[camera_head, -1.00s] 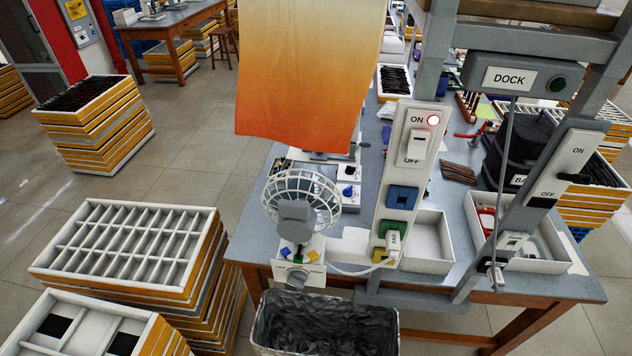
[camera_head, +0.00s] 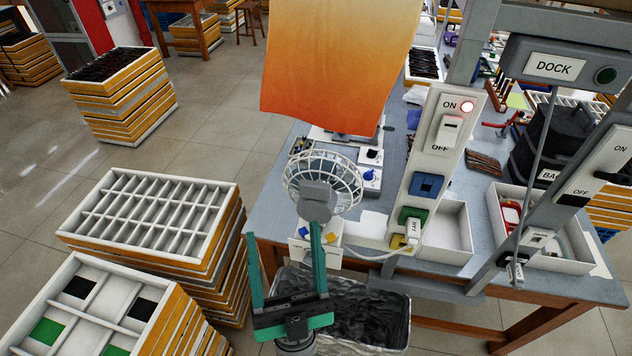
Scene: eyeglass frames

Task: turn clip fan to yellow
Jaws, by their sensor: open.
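The clip fan (camera_head: 345,181) has a white wire cage and a grey hub. It stands at the near left edge of the grey worktable. Its white control box (camera_head: 301,248) carries small coloured patches, including blue and yellow. My gripper (camera_head: 283,232) has two long teal fingers, spread apart and pointing up the picture. Its right finger overlaps the control box and hides its middle, including the knob, so I cannot tell the knob's setting or whether they touch. The left finger is left of the box.
A power strip (camera_head: 410,195) with a lit ON switch has blue, green and yellow sockets. A plug labelled FAN (camera_head: 413,232) is at its lower end. A lined bin (camera_head: 390,320) stands below. An orange cloth (camera_head: 335,70) hangs behind the fan. Stacked trays (camera_head: 150,215) stand left.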

